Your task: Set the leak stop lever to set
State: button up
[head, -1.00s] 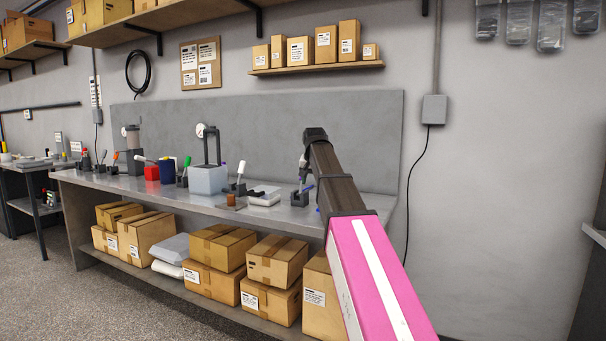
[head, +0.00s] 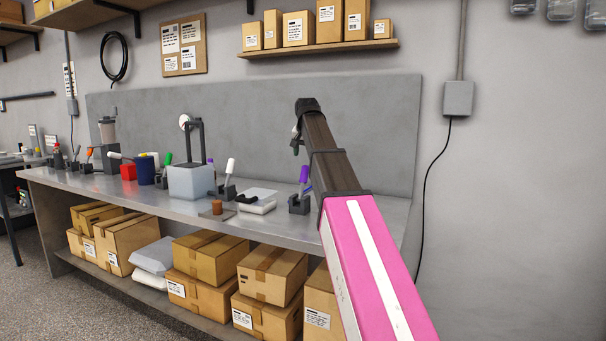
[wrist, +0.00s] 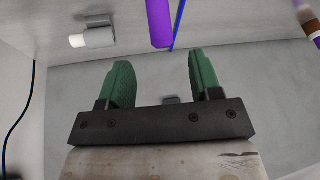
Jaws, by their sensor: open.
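Several small levers with coloured handles stand on the grey bench (head: 130,195); I cannot read which is the leak stop. A purple-handled lever (head: 304,175) stands upright in a dark base near the bench's right end, just left of my arm. In the wrist view a purple handle (wrist: 158,22) and a thin blue rod (wrist: 179,22) show beyond my fingertips, centred across the gap and not between the pads. My gripper (wrist: 160,68) is open and empty, with green pads. In the head view my gripper (head: 297,138) hangs above the bench, partly hidden.
A white-handled lever (head: 230,167), a white packet (head: 258,202) and a pale tank (head: 190,182) stand left of the purple lever. A wall box (head: 458,98) with a black cable is at right.

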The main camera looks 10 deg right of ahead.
aim_at(304, 170)
jog(key=x, duration=1)
jog(key=shift+w+f, duration=0.15)
jog(key=shift+f, duration=0.2)
grip_shut()
